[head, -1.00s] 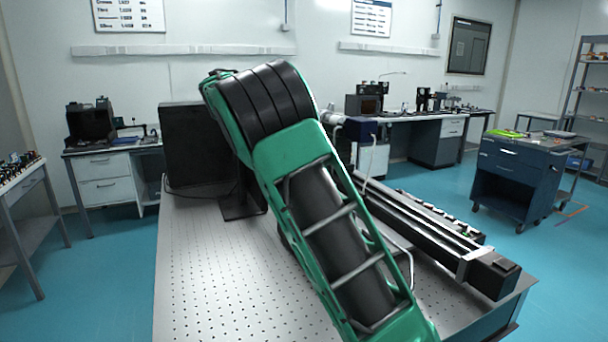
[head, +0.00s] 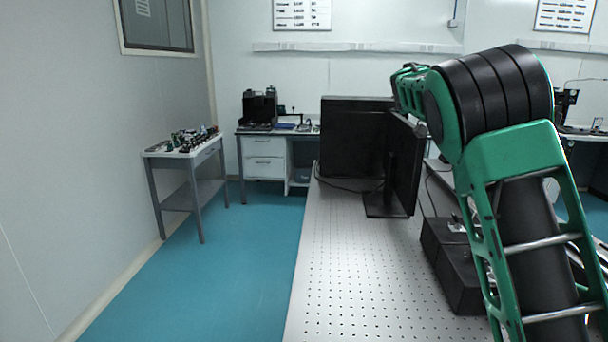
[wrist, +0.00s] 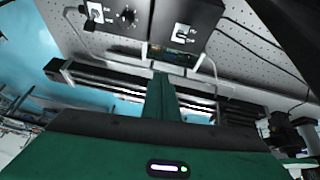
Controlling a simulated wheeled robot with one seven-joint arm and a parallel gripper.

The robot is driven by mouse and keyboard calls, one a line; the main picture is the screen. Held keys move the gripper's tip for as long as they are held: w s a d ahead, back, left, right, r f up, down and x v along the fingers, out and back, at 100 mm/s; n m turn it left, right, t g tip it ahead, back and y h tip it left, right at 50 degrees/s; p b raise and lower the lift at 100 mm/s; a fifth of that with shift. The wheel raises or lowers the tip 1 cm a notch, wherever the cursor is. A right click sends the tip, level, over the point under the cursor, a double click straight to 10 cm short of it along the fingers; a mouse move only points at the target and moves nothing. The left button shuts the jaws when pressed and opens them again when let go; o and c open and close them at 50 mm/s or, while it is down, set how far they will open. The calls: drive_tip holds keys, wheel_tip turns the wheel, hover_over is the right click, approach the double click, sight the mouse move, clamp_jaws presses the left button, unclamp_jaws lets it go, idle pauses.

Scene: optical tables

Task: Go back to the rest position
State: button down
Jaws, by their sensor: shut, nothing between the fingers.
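My gripper (wrist: 160,78) shows in the wrist view as a narrow green piece reaching up from the dark and green wrist housing (wrist: 160,150). Its fingers are together, with nothing between them. Beyond it are a black box with switches (wrist: 150,18) and a long dark rail (wrist: 110,78). In the head view my green and black arm (head: 510,140) rises on the right, bent at a thick black joint. The gripper itself is hidden in the head view.
The perforated optical table (head: 350,280) runs along the arm's left side. A black panel (head: 352,135), a dark screen on a stand (head: 405,170) and a black box (head: 455,260) stand on it. Open blue floor (head: 215,270) lies left. A small side table (head: 185,150) stands by the wall.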

drive_tip(key=s+d+f+n+y, duration=0.2)
drive_tip(key=s+d+f+n, duration=0.1)
drive_tip(key=s, duration=0.7)
drive_tip(key=s+d+f+n+y, duration=0.1)
drive_tip(key=s+d+f+n, duration=0.2)
drive_tip(key=s, duration=0.6)
drive_tip(key=s+a+f+n+y, duration=0.1)
drive_tip(key=s+a+f+n, duration=0.1)
drive_tip(key=s, duration=0.4)
drive_tip(key=s+a+f+n+t, duration=0.1)
drive_tip(key=s+a+f+n, duration=0.1)
drive_tip(key=s+a+f, duration=0.3)
drive_tip(key=s+a+f+n+y, duration=0.1)
drive_tip(key=s+a+f+n, duration=0.1)
drive_tip(key=s, duration=0.6)
drive_tip(key=shift+s+a+f+y, duration=0.2)
drive_tip(key=shift+a+f, duration=0.2)
drive_tip(key=shift+a, duration=0.25)
drive_tip(key=shift+s+a+f+y, duration=0.15)
drive_tip(key=shift+a+f, duration=0.25)
drive_tip(key=shift+a, duration=0.25)
drive_tip(key=shift+s, duration=0.15)
